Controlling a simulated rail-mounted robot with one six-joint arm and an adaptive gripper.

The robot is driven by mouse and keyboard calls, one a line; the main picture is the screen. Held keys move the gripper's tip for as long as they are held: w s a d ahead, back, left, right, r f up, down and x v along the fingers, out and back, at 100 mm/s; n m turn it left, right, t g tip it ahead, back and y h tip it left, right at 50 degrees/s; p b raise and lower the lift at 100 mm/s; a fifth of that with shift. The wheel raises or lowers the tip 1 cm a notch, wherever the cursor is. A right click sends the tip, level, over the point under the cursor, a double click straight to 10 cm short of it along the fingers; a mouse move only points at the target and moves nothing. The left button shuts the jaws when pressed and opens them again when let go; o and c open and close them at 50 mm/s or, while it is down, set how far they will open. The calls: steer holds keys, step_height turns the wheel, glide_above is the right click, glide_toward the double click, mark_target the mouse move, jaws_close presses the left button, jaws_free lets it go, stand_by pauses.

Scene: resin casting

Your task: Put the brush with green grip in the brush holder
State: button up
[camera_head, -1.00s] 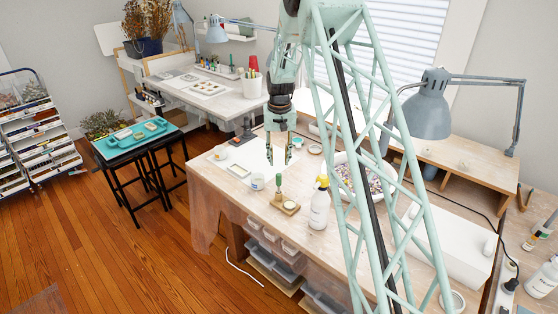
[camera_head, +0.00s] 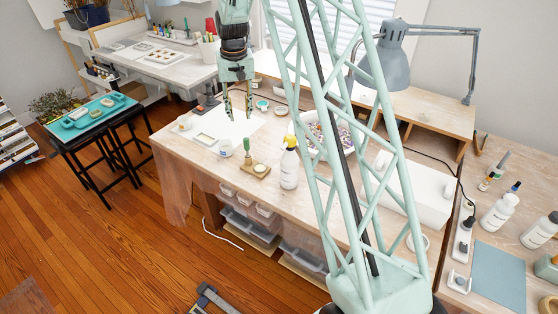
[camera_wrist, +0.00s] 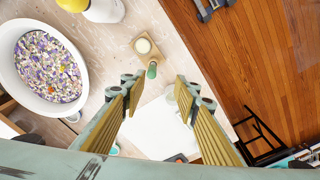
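A slim upright thing with a green grip (camera_head: 247,157) stands at a small wooden block (camera_head: 262,174) on the workbench. In the wrist view its green end (camera_wrist: 152,70) shows beside the block (camera_wrist: 136,44), which carries a pale disc. I cannot tell if this is the brush or whether the block holds it. My gripper (camera_head: 237,116) points down above the workbench, behind the green grip. It is open and empty; its fingers (camera_wrist: 158,84) are apart in the wrist view.
A spray bottle (camera_head: 289,168) stands right of the block, with a white bowl of coloured chips (camera_head: 308,143) behind it. A small jar (camera_head: 225,148) and a white sheet (camera_head: 240,128) lie left. A lamp (camera_head: 385,62) overhangs the back. Bottles (camera_head: 497,212) stand on the side table.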

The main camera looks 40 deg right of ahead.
steer(key=s+a+r+n, duration=0.1)
steer(key=s+a+r, duration=0.4)
steer(key=s+r, duration=0.3)
steer(key=s+a+r+t, duration=0.1)
steer(key=s+a+r, duration=0.3)
steer(key=s+r, duration=0.4)
steer(key=s+a+r+n, duration=0.1)
steer(key=s+a+r, duration=0.4)
steer(key=s+r, duration=0.3)
steer(key=s+a+r, duration=0.1)
steer(key=s+a, duration=0.1)
steer(key=s, duration=0.9)
steer(key=s+a+r+n+t, duration=0.1)
steer(key=s+a+r, duration=0.1)
steer(key=s, duration=0.9)
steer(key=s+a+r+n, duration=0.1)
steer(key=s+a, duration=0.2)
steer(key=s, duration=0.8)
steer(key=shift+a+r+t, duration=0.2)
steer(key=shift+a+t, duration=0.2)
